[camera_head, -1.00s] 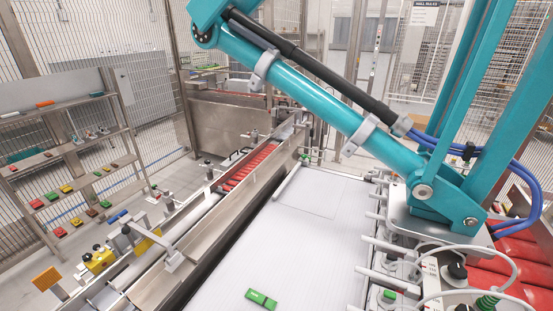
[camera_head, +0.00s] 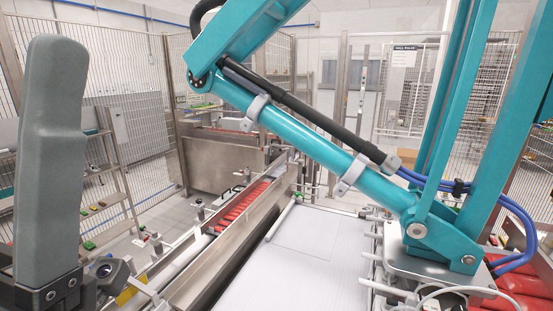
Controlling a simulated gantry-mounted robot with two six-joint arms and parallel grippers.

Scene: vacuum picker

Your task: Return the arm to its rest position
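A teal arm (camera_head: 300,135) slants from the upper left down to its metal base plate (camera_head: 430,267) at the right, with a black cylinder along its top. It passes over the white table top (camera_head: 300,260). My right gripper does not show.
A conveyor channel (camera_head: 240,212) with red pieces runs left of the table. A shelf with small coloured blocks (camera_head: 103,204) is partly hidden behind the grey part. Wire fencing (camera_head: 165,110) encloses the back. Blue hoses (camera_head: 500,200) and red items (camera_head: 525,290) are at the right.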

